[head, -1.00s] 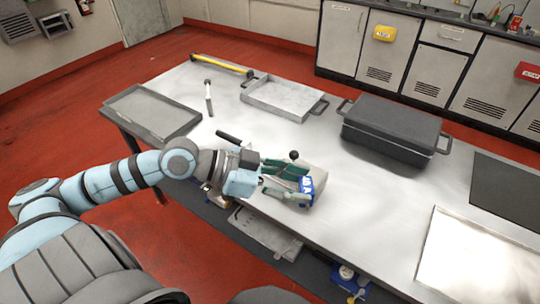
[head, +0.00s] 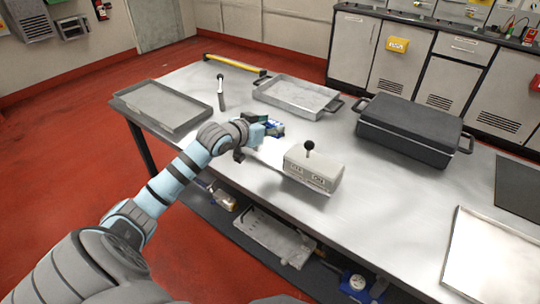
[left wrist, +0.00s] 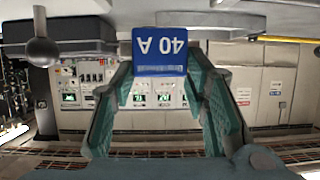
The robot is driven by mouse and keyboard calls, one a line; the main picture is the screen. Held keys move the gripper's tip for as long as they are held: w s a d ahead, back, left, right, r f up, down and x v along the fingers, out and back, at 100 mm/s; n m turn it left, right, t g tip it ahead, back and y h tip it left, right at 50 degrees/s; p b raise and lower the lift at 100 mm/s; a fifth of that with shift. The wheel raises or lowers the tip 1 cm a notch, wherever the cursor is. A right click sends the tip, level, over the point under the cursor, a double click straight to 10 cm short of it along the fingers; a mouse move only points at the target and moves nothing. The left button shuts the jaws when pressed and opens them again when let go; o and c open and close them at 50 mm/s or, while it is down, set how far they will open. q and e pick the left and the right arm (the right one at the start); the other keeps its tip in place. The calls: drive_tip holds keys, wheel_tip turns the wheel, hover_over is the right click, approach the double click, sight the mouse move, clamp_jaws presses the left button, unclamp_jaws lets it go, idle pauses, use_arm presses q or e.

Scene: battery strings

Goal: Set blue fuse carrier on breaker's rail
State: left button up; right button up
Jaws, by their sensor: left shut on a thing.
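The breaker (head: 313,172) is a pale box with a black ball-topped lever, standing upright near the table's front edge in the head view. My left gripper (head: 266,129) is above the table, to the left of and behind the breaker, apart from it. It is shut on the blue fuse carrier (head: 276,127), which is partly hidden by the gripper. In the left wrist view the carrier (left wrist: 160,52) shows its "40 A" label upside down, between the green fingers. My right gripper is not in view.
A grey tray (head: 168,122) lies at the table's left end, a light handled tray (head: 297,92) at the back, and a dark lidded case (head: 414,130) at the right. A small upright tool (head: 221,92) stands behind my arm.

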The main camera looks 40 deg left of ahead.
use_arm(q)
wheel_tip(320, 180, down, 9)
drive_tip(key=shift+w+b, duration=0.15)
drive_tip(key=shift+b, duration=0.85)
drive_tip(key=o, duration=1.1)
drive_tip(key=shift+r, duration=0.15)
drive_tip(key=shift+s+r+p, duration=0.15)
drive_tip(key=shift+s+p, duration=0.15)
drive_tip(key=p+v, duration=0.7)
drive_tip(key=v, duration=0.4)
drive_tip(key=shift+s+r, duration=0.1)
drive_tip(key=shift+s, duration=0.1)
